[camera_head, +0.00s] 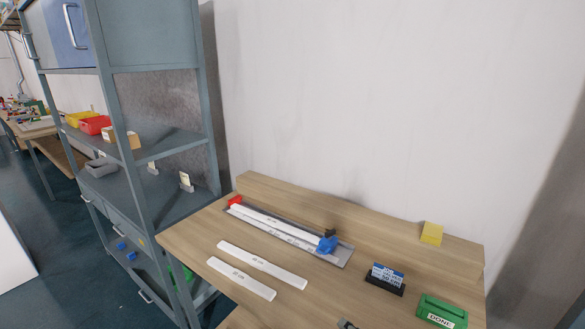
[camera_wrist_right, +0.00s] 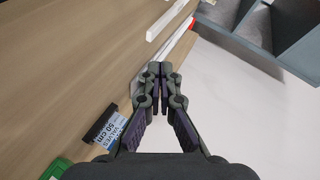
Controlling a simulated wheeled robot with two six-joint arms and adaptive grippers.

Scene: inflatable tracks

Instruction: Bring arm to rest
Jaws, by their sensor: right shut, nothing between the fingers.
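My right gripper (camera_wrist_right: 160,72) is shut and empty in the right wrist view, its fingertips together in front of the wooden table. In the head view only a small dark piece of my right gripper (camera_head: 347,324) shows at the bottom edge, low in front of the wooden table (camera_head: 385,235). It is apart from the things on the table as far as I can see. My left gripper is in neither view.
A metal track fixture (camera_head: 338,258) with a blue clamp (camera_head: 327,244) lies on the table. Two white strips (camera_head: 262,264) lie in front. A blue-white sign (camera_head: 386,275), a green DONE box (camera_head: 441,311) and a yellow block (camera_head: 432,233) stand right. A grey shelf (camera_head: 165,150) stands left.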

